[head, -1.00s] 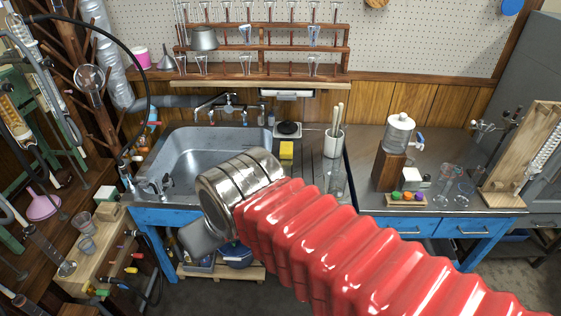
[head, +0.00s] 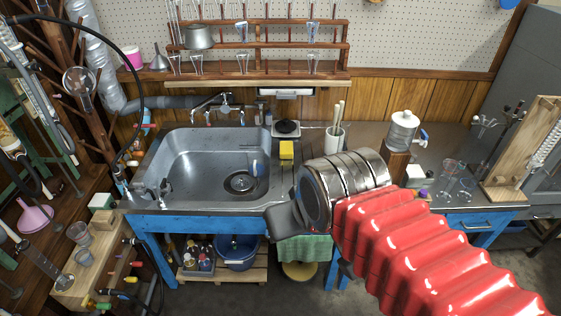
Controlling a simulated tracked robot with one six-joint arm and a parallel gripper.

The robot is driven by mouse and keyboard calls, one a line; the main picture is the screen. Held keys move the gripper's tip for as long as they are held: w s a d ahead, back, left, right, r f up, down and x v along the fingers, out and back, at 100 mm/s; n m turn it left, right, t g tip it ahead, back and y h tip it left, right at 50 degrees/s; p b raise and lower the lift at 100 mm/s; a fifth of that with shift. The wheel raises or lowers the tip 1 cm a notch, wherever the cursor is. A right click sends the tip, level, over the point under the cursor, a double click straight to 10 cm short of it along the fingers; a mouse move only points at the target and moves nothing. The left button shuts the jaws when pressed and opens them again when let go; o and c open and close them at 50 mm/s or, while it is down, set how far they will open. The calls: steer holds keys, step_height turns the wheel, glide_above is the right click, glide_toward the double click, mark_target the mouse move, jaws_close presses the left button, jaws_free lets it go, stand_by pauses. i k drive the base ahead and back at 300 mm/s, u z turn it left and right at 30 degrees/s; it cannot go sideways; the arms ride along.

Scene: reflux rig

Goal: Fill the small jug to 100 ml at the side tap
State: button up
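My gripper (head: 286,218) shows only as a dark grey end piece beyond the metal wrist, in front of the sink's right front corner. Its fingers cannot be made out, nor whether it holds anything. The sink (head: 180,170) has a small tap fitting (head: 163,190) at its left front corner, probably the side tap. I cannot pick out the small jug for certain. A small pale-blue item (head: 255,168) is in the sink near the drain. Clear beakers stand at the left (head: 78,232) and on the right bench (head: 447,172). No fill level is readable.
Several taps (head: 225,108) line the sink's back edge. A yellow sponge (head: 286,150) and a white pot of rods (head: 334,140) stand right of it. A tapped water container (head: 403,130) stands further right. Wooden racks and glassware crowd the left.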

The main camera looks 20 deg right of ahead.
mark_target(255, 154)
steer(key=z, duration=0.15)
steer(key=i, duration=1)
steer(key=z, duration=0.05)
steer(key=k, duration=0.5)
steer(key=z, duration=1.5)
